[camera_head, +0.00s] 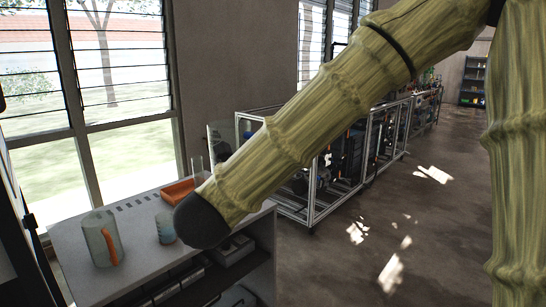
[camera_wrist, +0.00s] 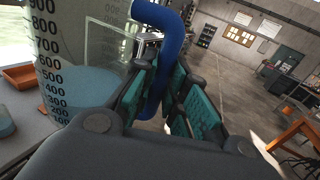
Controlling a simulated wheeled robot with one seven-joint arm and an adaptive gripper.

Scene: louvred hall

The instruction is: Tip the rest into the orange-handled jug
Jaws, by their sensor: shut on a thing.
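The orange-handled jug (camera_head: 103,240) stands upright on the grey bench top (camera_head: 75,273) at the left in the head view; its handle faces right and its contents cannot be made out. In the wrist view my gripper (camera_wrist: 167,82) is shut on the blue handle (camera_wrist: 172,45) of a large clear graduated jug (camera_wrist: 70,50). This jug holds pale blue liquid (camera_wrist: 85,90), its surface near the 500 to 600 marks. It looks close to upright. In the head view my arm hides my gripper and most or all of the held jug.
A small beaker with blue liquid (camera_head: 165,228) stands right of the orange-handled jug. An orange tray (camera_head: 180,191) lies behind it, also visible in the wrist view (camera_wrist: 18,78). Metal-framed equipment (camera_head: 313,200) stands beyond the bench. Open floor (camera_head: 430,230) lies right.

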